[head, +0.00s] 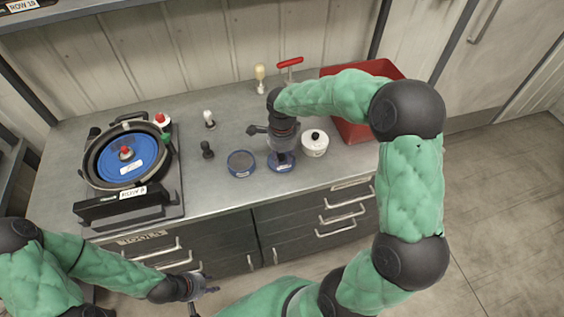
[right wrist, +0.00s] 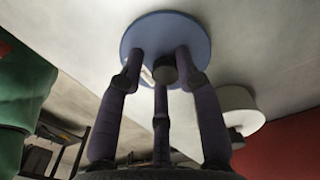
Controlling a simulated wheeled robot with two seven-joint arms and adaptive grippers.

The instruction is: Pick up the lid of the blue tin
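A blue round lid (head: 283,168) with a dark knob lies on the counter, right of an open blue tin (head: 241,163) with grey inside. In the right wrist view the lid (right wrist: 200,40) shows as a blue disc with its knob (right wrist: 165,70) between my fingers. My right gripper (head: 281,153) points down over the lid. In the right wrist view its three fingers (right wrist: 160,72) stand around the knob, with a gap visible on the left side. My left gripper (head: 208,284) is open and empty, low in front of the drawers.
A white pot (head: 315,146) with a black knob stands just right of the lid. A red bin (head: 352,130) is behind it. Small knobbed tools (head: 207,150) stand between. The counter's front edge is near.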

